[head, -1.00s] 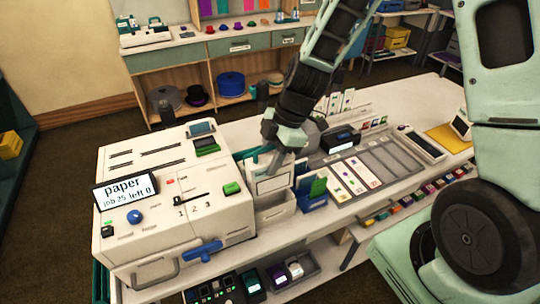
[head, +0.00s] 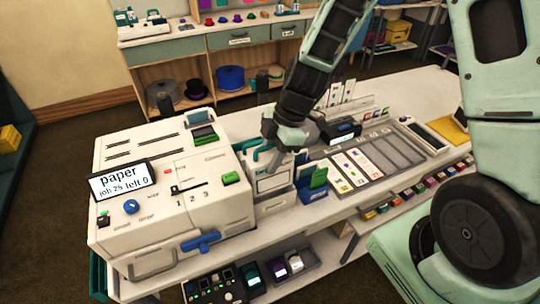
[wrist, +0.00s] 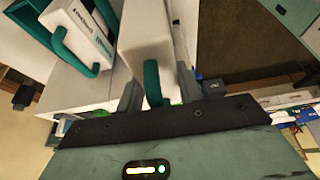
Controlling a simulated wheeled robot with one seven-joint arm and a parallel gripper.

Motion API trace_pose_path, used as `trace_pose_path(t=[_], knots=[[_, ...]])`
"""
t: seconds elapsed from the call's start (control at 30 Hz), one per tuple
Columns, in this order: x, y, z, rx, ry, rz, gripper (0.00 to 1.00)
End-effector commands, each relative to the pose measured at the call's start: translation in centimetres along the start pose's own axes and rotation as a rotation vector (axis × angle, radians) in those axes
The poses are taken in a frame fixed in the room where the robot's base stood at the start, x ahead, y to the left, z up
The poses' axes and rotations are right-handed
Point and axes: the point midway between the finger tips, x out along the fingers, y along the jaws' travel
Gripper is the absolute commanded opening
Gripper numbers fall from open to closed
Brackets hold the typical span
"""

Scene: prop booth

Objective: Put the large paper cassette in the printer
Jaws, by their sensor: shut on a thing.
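The white printer (head: 165,215) stands on the left of the bench. Its screen (head: 122,180) reads "paper", "job 25 left 0". My gripper (head: 276,166) is low over a white holder (head: 277,198) right of the printer. In the wrist view my gripper (wrist: 157,92) is shut on the teal handle of a white cassette (wrist: 148,32). Whether this is the large one I cannot tell. A second white cassette (wrist: 88,28) with a teal handle is beside it, left in the wrist view. The fingers hide part of the held handle.
Blue and green folders (head: 314,183) stand close right of the holder. A grey tray of cards (head: 372,163) lies further right. A blue lever (head: 201,242) sticks out of the printer's front. A lower shelf holds several small items. The bench's far right is partly clear.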

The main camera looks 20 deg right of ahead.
Motion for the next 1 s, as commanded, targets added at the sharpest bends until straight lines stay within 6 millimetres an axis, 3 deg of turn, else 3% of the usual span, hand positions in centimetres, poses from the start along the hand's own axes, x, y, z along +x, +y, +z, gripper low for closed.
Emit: trace_pose_path(t=[1.0], knots=[[2.3, 0.0, 0.9, -0.001, 0.001, 0.001, 0.0]])
